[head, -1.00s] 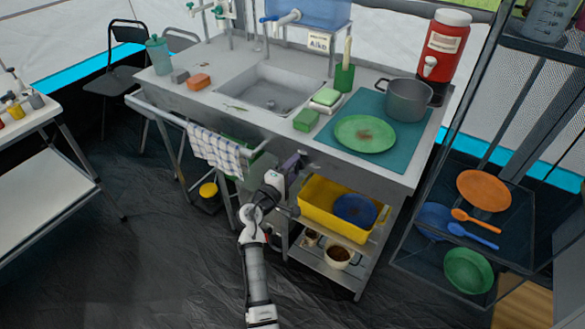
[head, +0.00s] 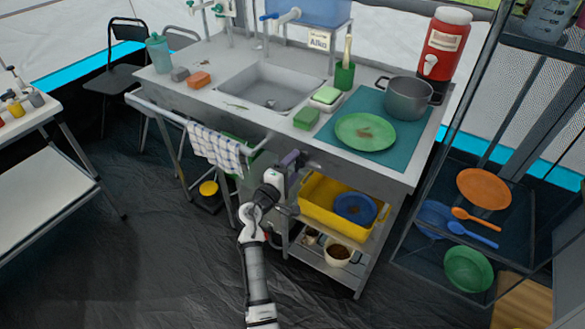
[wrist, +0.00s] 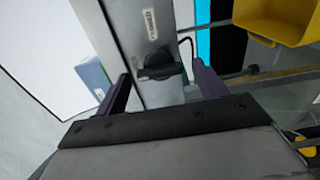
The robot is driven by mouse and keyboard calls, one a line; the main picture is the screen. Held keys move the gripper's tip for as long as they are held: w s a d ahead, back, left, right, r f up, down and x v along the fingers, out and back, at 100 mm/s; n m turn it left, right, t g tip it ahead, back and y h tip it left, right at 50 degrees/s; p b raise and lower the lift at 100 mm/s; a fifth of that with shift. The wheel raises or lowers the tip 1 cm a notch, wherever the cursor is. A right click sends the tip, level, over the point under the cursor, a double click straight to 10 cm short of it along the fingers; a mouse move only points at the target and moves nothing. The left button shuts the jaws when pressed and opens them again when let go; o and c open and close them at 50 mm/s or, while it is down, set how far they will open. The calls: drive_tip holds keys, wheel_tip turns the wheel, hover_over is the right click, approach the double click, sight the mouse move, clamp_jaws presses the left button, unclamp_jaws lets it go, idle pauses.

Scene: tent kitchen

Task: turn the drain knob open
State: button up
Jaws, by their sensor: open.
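The drain knob (wrist: 158,66) is dark and sits on a grey metal panel below a small printed label (wrist: 148,22) in the wrist view. My gripper (wrist: 161,72) is open, with one purple finger to the left of the knob and one to the right. No contact shows, and I cannot tell how deep the fingertips reach. In the head view my gripper (head: 291,159) is at the front of the steel sink unit (head: 350,168), below the counter edge. The knob is not clear there, as the gripper is in front of that area.
A yellow bin (head: 318,205) with a blue bowl (head: 355,208) is on the shelf right of my gripper. A checked towel (head: 215,148) hangs from the rail to the left. A sink basin (head: 270,88) is above. Floor in front is clear.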

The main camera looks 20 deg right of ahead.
drive_tip(key=b+v, duration=0.2)
drive_tip(key=v, duration=1.1)
drive_tip(key=shift+s+a+b, duration=0.2)
drive_tip(key=shift+b, duration=0.2)
